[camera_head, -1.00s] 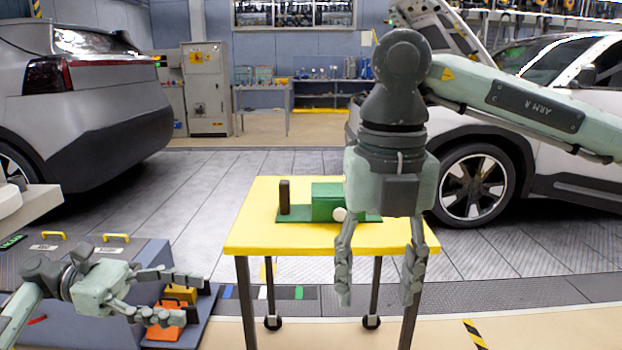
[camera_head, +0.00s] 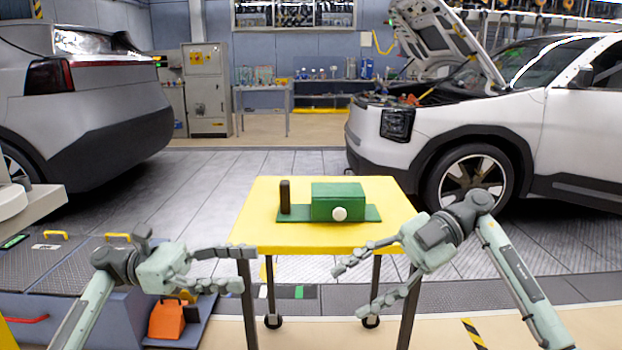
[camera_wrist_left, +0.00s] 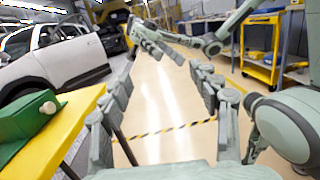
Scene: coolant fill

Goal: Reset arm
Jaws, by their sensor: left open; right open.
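My left gripper (camera_head: 243,268) is open and empty at the front left of the yellow table (camera_head: 262,232), its fingers pointing right. Its open fingers also show in the left wrist view (camera_wrist_left: 160,95). My right gripper (camera_head: 350,292) is open and empty at the table's front right, its fingers pointing left and down. It also appears beyond the left fingers in the left wrist view (camera_wrist_left: 165,45). Neither gripper holds anything. A green box (camera_head: 338,198) with a white round knob stands on a green base on the table, beside a dark upright post (camera_head: 285,196).
A white car (camera_head: 450,130) with its hood raised stands at the back right. A grey car (camera_head: 85,95) stands at the left. An orange object (camera_head: 167,318) sits low at the front left.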

